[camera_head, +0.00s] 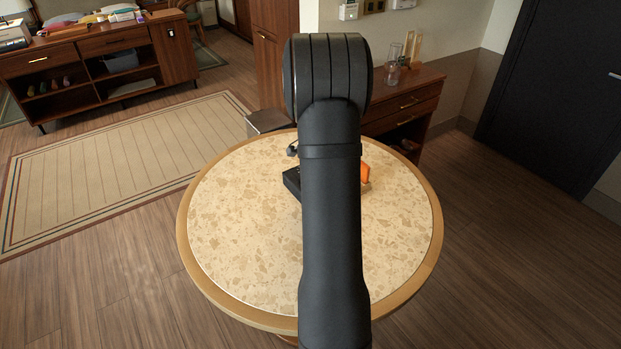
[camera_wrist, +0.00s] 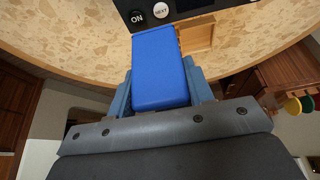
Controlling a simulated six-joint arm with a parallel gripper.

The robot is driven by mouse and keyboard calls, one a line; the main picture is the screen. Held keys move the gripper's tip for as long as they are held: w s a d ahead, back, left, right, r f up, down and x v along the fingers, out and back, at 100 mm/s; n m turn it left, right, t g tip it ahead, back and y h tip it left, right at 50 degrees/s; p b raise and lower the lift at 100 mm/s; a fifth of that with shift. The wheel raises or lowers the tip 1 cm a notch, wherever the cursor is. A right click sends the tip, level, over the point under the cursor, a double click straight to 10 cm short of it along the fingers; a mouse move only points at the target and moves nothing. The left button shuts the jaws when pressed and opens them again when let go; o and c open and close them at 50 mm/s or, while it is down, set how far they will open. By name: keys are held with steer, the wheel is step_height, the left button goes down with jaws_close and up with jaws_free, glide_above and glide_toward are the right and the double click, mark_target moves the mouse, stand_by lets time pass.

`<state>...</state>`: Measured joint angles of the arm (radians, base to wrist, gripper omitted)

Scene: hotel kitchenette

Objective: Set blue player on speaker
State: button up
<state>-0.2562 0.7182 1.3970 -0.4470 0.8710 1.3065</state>
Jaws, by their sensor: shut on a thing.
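The blue player (camera_wrist: 160,85) is a plain blue block in the wrist view. My gripper (camera_wrist: 162,78) is shut on it, with one finger along each side. In the wrist view its far end shows near a black box (camera_wrist: 186,10) with round ON and NEXT buttons; I cannot tell if they touch. I cannot tell for sure whether this box is the speaker. In the head view my arm hides the gripper and the player. A black object (camera_head: 292,183) partly shows left of the arm on the round table (camera_head: 235,235).
An orange object (camera_head: 365,174) shows just right of my arm on the table. A small tan wooden piece (camera_wrist: 197,37) lies beside the player's far end. The table's left and right sides are clear. A wooden cabinet with glassware (camera_head: 392,72) stands behind.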

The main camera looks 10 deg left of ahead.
steer(key=shift+w+a+f, duration=0.35)
steer(key=shift+a+f, duration=0.8)
steer(key=shift+f, duration=0.25)
steer(key=shift+w+a+f, duration=0.4)
steer(key=shift+a+f, duration=0.7)
steer(key=shift+f, duration=0.25)
steer(key=shift+w+a+f, duration=0.35)
steer(key=shift+a+f, duration=0.8)
steer(key=shift+f, duration=0.25)
steer(key=shift+f, duration=0.2)
steer(key=o, duration=1)
steer(key=shift+r, duration=0.1)
steer(key=v, duration=1.2)
steer(key=shift+r, duration=0.1)
